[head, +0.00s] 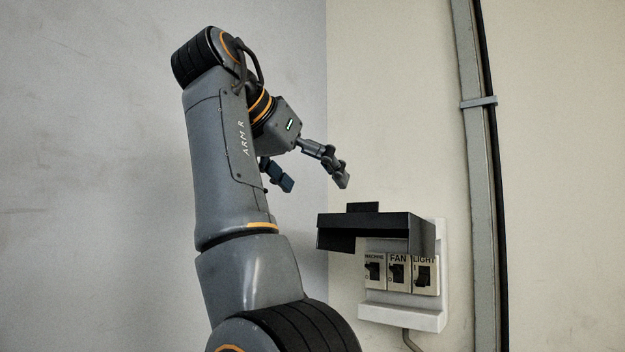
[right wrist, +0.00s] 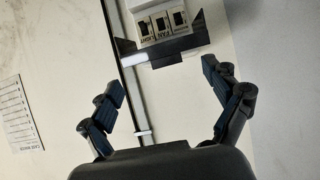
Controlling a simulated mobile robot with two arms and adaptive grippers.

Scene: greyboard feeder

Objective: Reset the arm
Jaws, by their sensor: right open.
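My right arm stands raised in the head view, with "ARM R" on its side. Its gripper (head: 314,184) is open and empty, above and left of the switch box. In the right wrist view its two fingers (right wrist: 158,88) are spread wide with nothing between them. The switch box (head: 437,264) is on the wall and has a dark cover (head: 370,221) that is raised and sticks out. Under it are three switches labelled MACHINE (head: 374,270), FAN (head: 398,272) and LIGHT (head: 424,274). The gripper is apart from the box. My left gripper is not in view.
A vertical conduit (head: 479,150) with a clamp runs up the wall right of the box. A thin cable (head: 411,341) leaves the box's underside. A printed sheet (right wrist: 18,115) hangs on the wall in the right wrist view. The wall at left is bare.

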